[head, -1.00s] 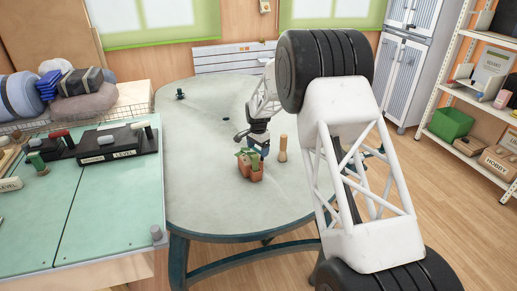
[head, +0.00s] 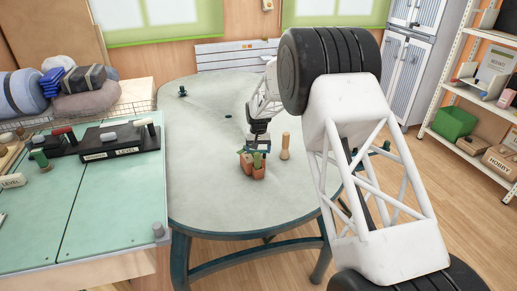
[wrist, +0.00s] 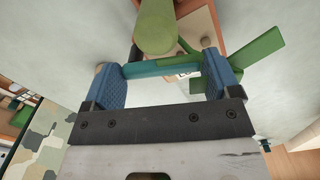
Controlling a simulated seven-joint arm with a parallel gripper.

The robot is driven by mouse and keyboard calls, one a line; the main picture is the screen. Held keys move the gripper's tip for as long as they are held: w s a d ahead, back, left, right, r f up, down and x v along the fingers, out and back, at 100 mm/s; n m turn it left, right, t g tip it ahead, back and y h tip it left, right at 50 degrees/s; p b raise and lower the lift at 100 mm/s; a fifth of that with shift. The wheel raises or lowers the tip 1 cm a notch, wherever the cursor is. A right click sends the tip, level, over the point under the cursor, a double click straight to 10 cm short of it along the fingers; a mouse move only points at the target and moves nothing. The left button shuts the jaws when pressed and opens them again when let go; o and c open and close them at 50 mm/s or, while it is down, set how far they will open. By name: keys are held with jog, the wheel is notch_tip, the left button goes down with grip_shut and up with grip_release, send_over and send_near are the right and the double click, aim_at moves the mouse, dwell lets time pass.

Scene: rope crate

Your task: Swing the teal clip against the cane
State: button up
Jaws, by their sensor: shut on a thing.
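My gripper (wrist: 165,85) has its two blue-padded fingers on either side of the teal clip (wrist: 155,67), a narrow teal bar, and is shut on it. A thick green rod, which seems to be the cane (wrist: 155,30), stands end-on to the wrist camera just beyond the bar. I cannot tell whether clip and cane touch. Flat green leaves (wrist: 255,45) spread to the right, above a terracotta pot (wrist: 205,30). In the head view my gripper (head: 258,143) is low over the pot (head: 257,172) and its green plant; the clip is too small to make out there.
A wooden peg (head: 285,146) stands on the round table (head: 210,205), just right of the pot. A small dark item (head: 182,92) is at the table's far left. The table's left and front are clear. A green-topped workbench (head: 110,215) adjoins on the left.

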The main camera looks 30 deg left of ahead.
aim_at(258, 150)
jog(key=shift+n, duration=0.5)
jog(key=shift+s, duration=0.1)
jog(key=o, duration=0.8)
jog(key=shift+r, duration=0.1)
jog(key=shift+r, duration=3.85)
